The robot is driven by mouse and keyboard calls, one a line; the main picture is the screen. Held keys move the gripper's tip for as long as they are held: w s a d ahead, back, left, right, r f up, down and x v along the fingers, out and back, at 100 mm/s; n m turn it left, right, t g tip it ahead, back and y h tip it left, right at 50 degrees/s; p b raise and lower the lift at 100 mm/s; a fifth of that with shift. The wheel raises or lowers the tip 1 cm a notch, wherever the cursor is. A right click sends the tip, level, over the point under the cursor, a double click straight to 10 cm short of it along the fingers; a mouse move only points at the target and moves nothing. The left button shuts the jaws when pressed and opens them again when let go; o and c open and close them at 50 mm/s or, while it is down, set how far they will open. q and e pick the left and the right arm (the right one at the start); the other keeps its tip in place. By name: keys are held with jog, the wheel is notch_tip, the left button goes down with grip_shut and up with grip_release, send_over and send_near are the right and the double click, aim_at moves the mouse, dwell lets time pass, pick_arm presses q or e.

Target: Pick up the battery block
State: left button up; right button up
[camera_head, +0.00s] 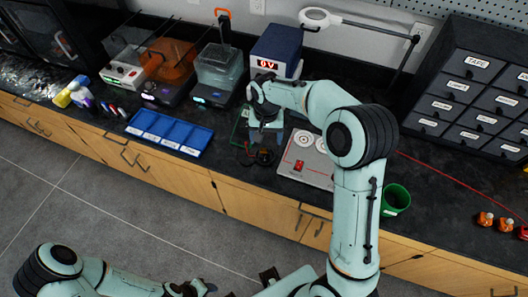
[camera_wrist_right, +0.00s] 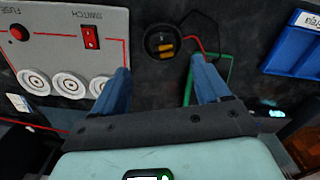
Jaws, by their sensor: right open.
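The battery block (camera_wrist_right: 162,43) shows in the right wrist view as a dark, rounded holder with two orange-yellow cells, with red and dark wires beside it. It lies on the black bench, just beyond the fingertips and between their lines. My right gripper (camera_wrist_right: 160,68) is open and empty, with blue fingers apart. In the head view my right gripper (camera_head: 264,138) hangs over the bench beside the grey circuit board (camera_head: 318,178) and partly hides the block. My left gripper (camera_head: 190,288) is low at the bottom edge, away from the bench; its jaws are unclear.
The circuit board with switch, fuse and round terminals lies right of the block. A green wire or frame (camera_wrist_right: 218,73) lies close to one finger. A blue tray (camera_head: 170,132), a blue-topped 0V meter (camera_head: 276,50), a green cup (camera_head: 396,198) and drawers (camera_head: 470,90) stand around.

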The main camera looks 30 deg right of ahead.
aim_at(265, 151)
jog(key=f, duration=0.8)
jog(key=shift+w+f, duration=0.35)
jog(key=shift+w, duration=0.05)
jog(key=c, duration=1.2)
